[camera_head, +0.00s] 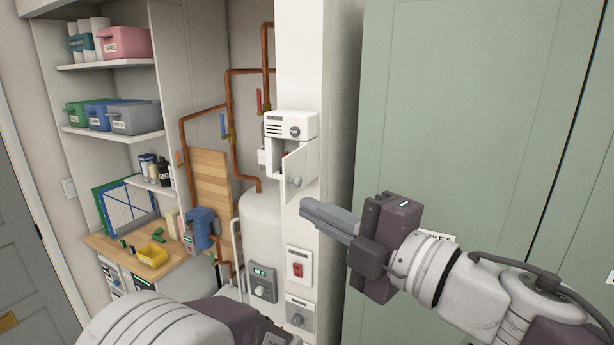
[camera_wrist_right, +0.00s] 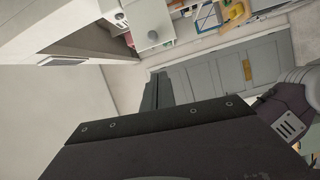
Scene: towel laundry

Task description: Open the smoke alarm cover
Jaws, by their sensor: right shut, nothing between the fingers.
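The smoke alarm (camera_head: 290,125) is a white box with slots and a dark knob, high on the white column in the head view. Below it a white cover panel (camera_head: 300,165) with a round grey knob stands swung out at an angle, with a gap behind it. A white panel with a knob (camera_wrist_right: 148,20), likely the same cover, shows at the top of the right wrist view. My right gripper (camera_head: 306,207) is shut and empty, its tips just below and apart from the cover. Of my left arm only links show at the bottom.
A red-switch box (camera_head: 299,267) and grey control boxes (camera_head: 262,283) sit lower on the column. Copper pipes (camera_head: 231,110), a white tank (camera_head: 260,225) and a workbench (camera_head: 150,262) lie to the left. Green cabinet doors (camera_head: 470,110) stand at the right.

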